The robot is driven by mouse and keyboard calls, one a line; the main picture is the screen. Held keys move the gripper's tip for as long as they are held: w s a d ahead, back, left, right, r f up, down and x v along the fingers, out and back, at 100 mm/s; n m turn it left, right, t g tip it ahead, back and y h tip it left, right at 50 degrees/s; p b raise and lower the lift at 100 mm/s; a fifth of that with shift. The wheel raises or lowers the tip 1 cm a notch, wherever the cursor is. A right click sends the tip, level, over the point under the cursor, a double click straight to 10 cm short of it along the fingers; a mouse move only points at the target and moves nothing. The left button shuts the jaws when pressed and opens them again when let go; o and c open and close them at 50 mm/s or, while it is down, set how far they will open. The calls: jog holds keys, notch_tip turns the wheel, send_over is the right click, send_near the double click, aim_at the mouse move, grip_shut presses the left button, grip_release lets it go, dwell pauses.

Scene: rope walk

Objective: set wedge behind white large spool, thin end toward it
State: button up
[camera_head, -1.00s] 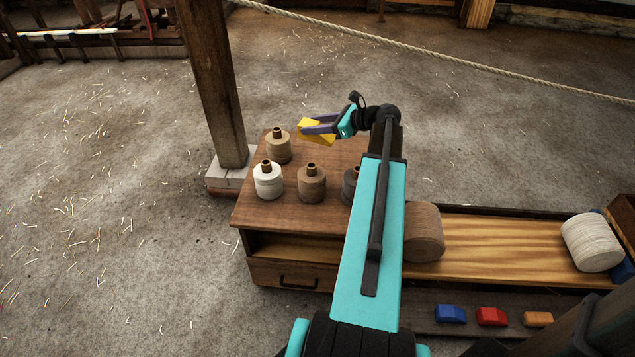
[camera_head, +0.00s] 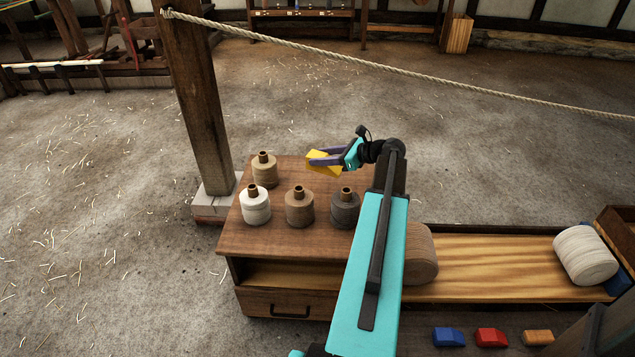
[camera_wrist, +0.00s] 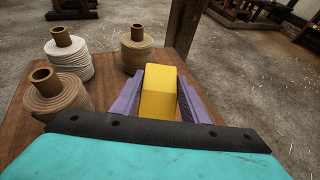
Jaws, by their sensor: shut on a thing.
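My gripper (camera_head: 324,162) is shut on a yellow wedge (camera_head: 320,169) and holds it over the far part of the wooden table. In the wrist view, the yellow wedge (camera_wrist: 158,95) sits between the two purple fingers. The large white spool (camera_head: 585,255) lies on its side at the right end of the long wooden tray (camera_head: 490,262), far from my gripper. A blue block (camera_head: 619,280) shows partly at its right side; the rest of it is hidden. A large brown spool (camera_head: 422,253) lies at the tray's left end, partly behind my arm.
Several small upright spools stand on the table (camera_head: 240,235), including a white one (camera_head: 255,206). Blue (camera_head: 448,337), red (camera_head: 491,338) and orange (camera_head: 537,337) wedges lie on a lower ledge. A post (camera_head: 195,100) and a rope (camera_head: 400,68) stand beyond.

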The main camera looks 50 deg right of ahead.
jog(key=shift+f+b, duration=0.4)
jog(key=shift+f, duration=1.5)
jog(key=shift+f+b, duration=0.5)
jog(key=shift+f, duration=1.35)
jog(key=shift+f, duration=0.1)
jog(key=o, duration=1.2)
jog(key=shift+c, duration=0.2)
jog(key=shift+s+r, duration=0.2)
jog(key=p+v, duration=0.2)
jog(key=v, duration=0.9)
jog(key=shift+s+d+p, duration=0.2)
jog(key=shift+s+p, duration=0.1)
jog(key=shift+p, duration=0.1)
